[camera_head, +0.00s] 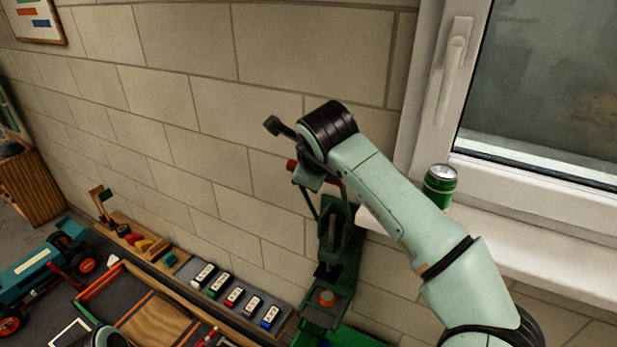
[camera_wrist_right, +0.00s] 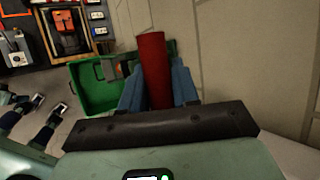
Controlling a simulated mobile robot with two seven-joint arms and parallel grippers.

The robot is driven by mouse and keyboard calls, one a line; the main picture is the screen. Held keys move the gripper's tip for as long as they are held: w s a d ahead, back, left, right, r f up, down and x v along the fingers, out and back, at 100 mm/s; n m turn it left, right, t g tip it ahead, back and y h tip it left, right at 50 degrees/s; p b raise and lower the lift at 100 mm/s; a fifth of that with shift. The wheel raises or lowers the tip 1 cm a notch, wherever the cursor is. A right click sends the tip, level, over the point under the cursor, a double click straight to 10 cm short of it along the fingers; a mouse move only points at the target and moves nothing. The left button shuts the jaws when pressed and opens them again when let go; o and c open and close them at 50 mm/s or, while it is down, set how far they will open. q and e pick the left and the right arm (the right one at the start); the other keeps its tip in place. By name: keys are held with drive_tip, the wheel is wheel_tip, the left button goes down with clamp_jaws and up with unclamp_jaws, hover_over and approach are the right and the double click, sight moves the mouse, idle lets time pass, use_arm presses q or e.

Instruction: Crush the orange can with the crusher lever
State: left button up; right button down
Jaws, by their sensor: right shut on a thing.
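The can crusher (camera_head: 350,240) is a dark green device against the wall, with a lever rising from it to a red handle (camera_head: 292,165). My right gripper (camera_head: 310,172) is at the top of the raised lever, shut on the red handle. The handle also shows between the blue fingers in the right wrist view (camera_wrist_right: 152,70). The orange can (camera_head: 327,298) stands low in the crusher, below the dark press part; only its top shows clearly. Part of my left arm shows at the bottom left of the head view; its fingers are not clear.
A green can (camera_head: 440,185) stands on the windowsill (camera_head: 540,235) beside my right arm. A green bin (camera_wrist_right: 90,95) lies below the crusher. A row of labelled blocks (camera_head: 233,297), a wooden tray (camera_head: 155,325) and a teal toy vehicle (camera_head: 40,265) lie to the left.

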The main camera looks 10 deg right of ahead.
drive_tip(key=shift+w+d+f, duration=0.1)
drive_tip(key=shift+d+f, duration=0.15)
drive_tip(key=c, duration=0.9)
unclamp_jaws()
drive_tip(key=shift+w, duration=0.1)
drive_tip(key=shift+r, duration=0.15)
drive_tip(key=shift+s+a+r, duration=0.1)
drive_tip(key=shift+s+r, duration=0.1)
drive_tip(key=v, duration=1.2)
drive_tip(key=shift+s+r, duration=0.15)
drive_tip(key=shift+r, duration=0.1)
